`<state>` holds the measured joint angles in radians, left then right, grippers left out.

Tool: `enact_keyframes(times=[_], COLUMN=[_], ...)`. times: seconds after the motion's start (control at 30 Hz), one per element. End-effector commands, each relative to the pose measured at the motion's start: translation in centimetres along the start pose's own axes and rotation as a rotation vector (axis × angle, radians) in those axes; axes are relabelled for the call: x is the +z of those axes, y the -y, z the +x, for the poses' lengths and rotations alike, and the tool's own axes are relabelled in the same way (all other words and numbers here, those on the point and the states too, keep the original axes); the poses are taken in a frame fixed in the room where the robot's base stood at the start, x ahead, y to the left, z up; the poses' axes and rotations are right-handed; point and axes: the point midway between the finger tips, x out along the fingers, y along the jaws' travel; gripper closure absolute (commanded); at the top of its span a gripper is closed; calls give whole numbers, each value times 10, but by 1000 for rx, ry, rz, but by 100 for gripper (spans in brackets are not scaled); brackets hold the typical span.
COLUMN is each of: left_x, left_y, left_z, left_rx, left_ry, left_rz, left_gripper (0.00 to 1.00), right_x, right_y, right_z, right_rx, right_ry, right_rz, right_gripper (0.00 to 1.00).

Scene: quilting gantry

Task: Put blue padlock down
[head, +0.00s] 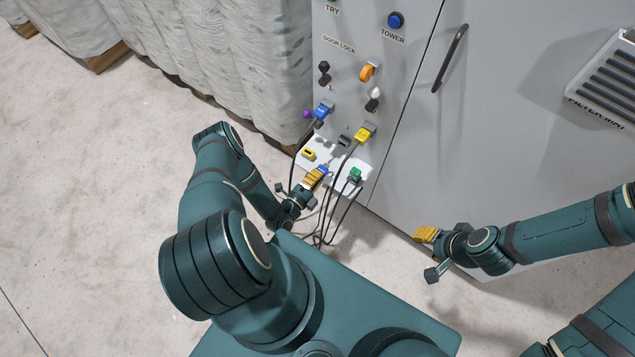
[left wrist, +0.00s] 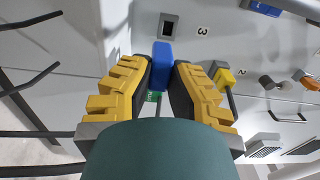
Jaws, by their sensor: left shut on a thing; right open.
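In the head view only a small blue part of the padlock (head: 324,169) shows past the fingers. It is over or at the white shelf (head: 328,177) low on the grey cabinet front. I cannot tell whether the padlock touches the shelf. My right gripper (head: 426,234) is open and empty, near the cabinet's lower edge on the right.
A yellow block (head: 308,154) and a green block (head: 355,175) are on the shelf. Blue (head: 322,111) and yellow (head: 364,134) plugs with dark cables are on the cabinet panel (head: 345,60). Cables hang close to my left gripper. A dark socket (left wrist: 168,27) is near the label 3.

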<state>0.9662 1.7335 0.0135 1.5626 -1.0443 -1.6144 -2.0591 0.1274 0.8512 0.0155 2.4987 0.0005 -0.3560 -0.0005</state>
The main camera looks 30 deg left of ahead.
Motion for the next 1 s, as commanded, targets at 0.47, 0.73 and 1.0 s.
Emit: enact_keyframes(times=[0.47, 0.73, 1.0], left_x=[0, 0, 1], left_y=[-38, -41, -41], left_z=[0, 0, 0], left_rx=[-1, -1, -1], left_ry=[0, 0, 1], left_rz=[0, 1, 1], left_gripper=[100, 100, 62], right_x=[-2, -2, -2], right_y=[-6, -6, -6], right_z=[16, 15, 15], right_rx=[0, 0, 0], right_ry=[-9, -9, -9], right_rz=[-1, -1, -1], right_gripper=[53, 53, 53])
